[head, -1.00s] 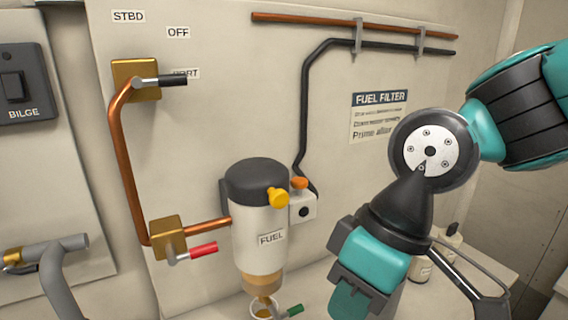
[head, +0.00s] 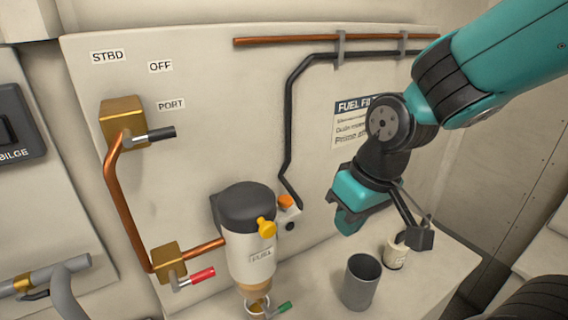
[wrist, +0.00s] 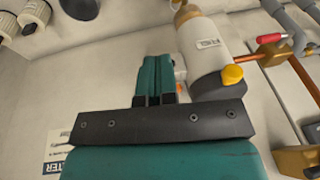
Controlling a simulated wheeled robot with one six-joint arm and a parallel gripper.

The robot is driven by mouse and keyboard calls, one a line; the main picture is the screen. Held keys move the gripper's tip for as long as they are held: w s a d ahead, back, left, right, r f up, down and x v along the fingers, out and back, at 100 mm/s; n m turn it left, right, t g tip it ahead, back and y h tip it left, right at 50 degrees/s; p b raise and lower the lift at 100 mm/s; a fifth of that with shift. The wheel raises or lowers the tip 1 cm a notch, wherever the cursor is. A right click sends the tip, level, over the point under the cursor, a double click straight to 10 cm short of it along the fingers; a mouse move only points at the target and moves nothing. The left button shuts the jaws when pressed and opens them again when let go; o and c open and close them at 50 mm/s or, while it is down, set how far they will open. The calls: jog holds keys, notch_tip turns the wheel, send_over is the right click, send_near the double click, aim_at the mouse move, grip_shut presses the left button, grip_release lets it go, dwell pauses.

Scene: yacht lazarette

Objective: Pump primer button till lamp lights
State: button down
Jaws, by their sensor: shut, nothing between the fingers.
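The orange button (head: 285,201) sits on a small white box (head: 296,214) on the panel, right of the fuel filter. A dark round spot (head: 290,226) on the box's front, perhaps the lamp, shows no light. My gripper (head: 348,225) is shut and empty, right of the box and apart from it in the head view. In the wrist view my teal fingers (wrist: 155,63) are together, and a bit of orange (wrist: 180,74) shows just right of them, mostly hidden. The fuel filter (head: 250,248) has a black cap and a yellow knob (head: 266,228).
A grey cup (head: 360,282) and a cream container (head: 396,254) stand on the ledge below my gripper. A red-handled valve (head: 198,276) and a green handle (head: 284,307) are near the filter. Black pipe (head: 289,130) runs down to the box.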

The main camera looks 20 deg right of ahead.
jog(key=w+d+r+h+p, duration=0.1)
jog(key=w+d+r+p, duration=0.3)
jog(key=n+g, duration=0.2)
jog(key=n, duration=1.5)
send_near(288, 198)
jog(key=shift+w+f, duration=0.1)
jog(key=shift+w, duration=0.1)
jog(key=shift+s+a+f+b, duration=0.1)
jog(key=shift+a+f+b, duration=0.05)
jog(key=shift+f+b, duration=1.35)
jog(key=shift+a+f+b, duration=0.15)
jog(key=shift+f+b, duration=0.85)
jog(key=shift+f, duration=1)
